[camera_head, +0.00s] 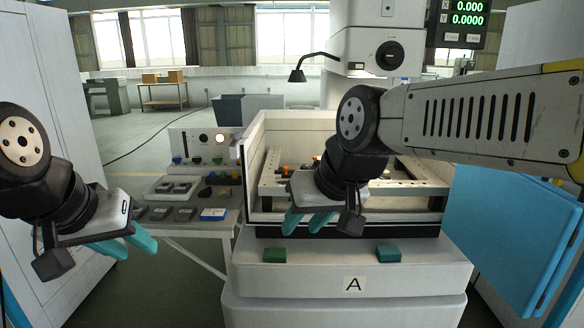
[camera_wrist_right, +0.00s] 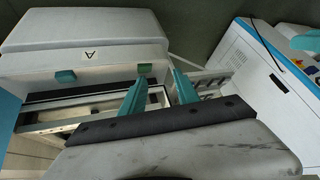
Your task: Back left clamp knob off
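The work tank (camera_head: 253,160) of the machine stands open in the middle of the head view, with a pale perforated rail (camera_head: 268,186) inside at left. A small orange-red knob (camera_head: 284,169) shows over the rail at left, and another orange-red spot shows near my right wrist. I cannot tell for sure which is the back left clamp knob. My right gripper (camera_head: 306,223) is open and empty over the tank's front left part, hiding some of the inside. Its spread teal fingers also show in the right wrist view (camera_wrist_right: 158,78). My left gripper (camera_head: 128,246) is open and empty, left of the side table.
A side table (camera_head: 225,232) left of the tank holds trays with dark parts and a blue box (camera_head: 213,214). A control panel (camera_head: 204,143) stands behind it. Two green blocks (camera_head: 275,255) (camera_head: 388,253) sit on the front ledge marked A. A blue door (camera_head: 510,240) stands at right.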

